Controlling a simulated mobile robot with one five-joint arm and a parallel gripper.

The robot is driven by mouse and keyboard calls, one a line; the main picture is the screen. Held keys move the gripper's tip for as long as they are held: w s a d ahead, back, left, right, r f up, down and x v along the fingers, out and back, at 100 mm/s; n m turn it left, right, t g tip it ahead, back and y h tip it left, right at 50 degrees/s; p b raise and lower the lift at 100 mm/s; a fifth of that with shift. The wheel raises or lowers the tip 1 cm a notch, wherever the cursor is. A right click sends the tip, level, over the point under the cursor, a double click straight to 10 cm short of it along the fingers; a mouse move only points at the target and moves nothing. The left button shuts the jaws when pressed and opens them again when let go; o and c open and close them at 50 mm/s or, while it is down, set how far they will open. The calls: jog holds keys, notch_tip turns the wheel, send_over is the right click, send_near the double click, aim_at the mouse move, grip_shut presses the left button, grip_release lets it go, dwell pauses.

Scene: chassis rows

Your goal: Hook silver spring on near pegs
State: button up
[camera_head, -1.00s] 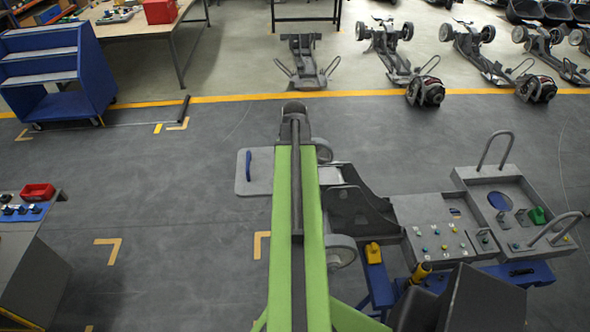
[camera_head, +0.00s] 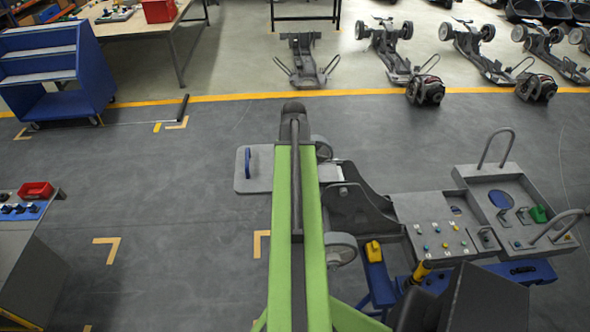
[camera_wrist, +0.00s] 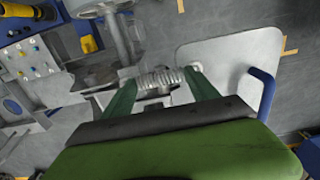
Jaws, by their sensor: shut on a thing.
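The silver spring (camera_wrist: 160,79) is a short metal coil lying crosswise between the tips of my gripper (camera_wrist: 160,92) in the wrist view. The green fingers are shut on it, one near each end. A small round light-grey peg-like end (camera_wrist: 196,67) shows beside the spring's right end. At the left end, grey metal parts crowd the coil, and I cannot tell whether it is hooked on a peg. In the head view my green arm covers the middle of the chassis (camera_head: 360,210), and the gripper and spring are hidden.
A pale plate (camera_head: 252,168) with a blue handle (camera_wrist: 262,92) lies right of the spring in the wrist view. A control panel (camera_head: 438,235) and a grey tray (camera_head: 510,212) stand right of the chassis. A blue cart (camera_head: 60,70) stands far left.

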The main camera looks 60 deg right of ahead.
jog(key=shift+f, duration=0.15)
jog(key=shift+f+b, duration=0.9)
jog(key=shift+b, duration=0.15)
jog(key=o, duration=1.5)
jog(key=shift+c, duration=0.2)
jog(key=shift+r+p, duration=0.25)
jog(key=shift+p, duration=0.05)
notch_tip(320, 180, up, 12)
jog(key=p, duration=1.1)
jog(key=shift+f+p, duration=0.15)
jog(key=shift+p, duration=0.15)
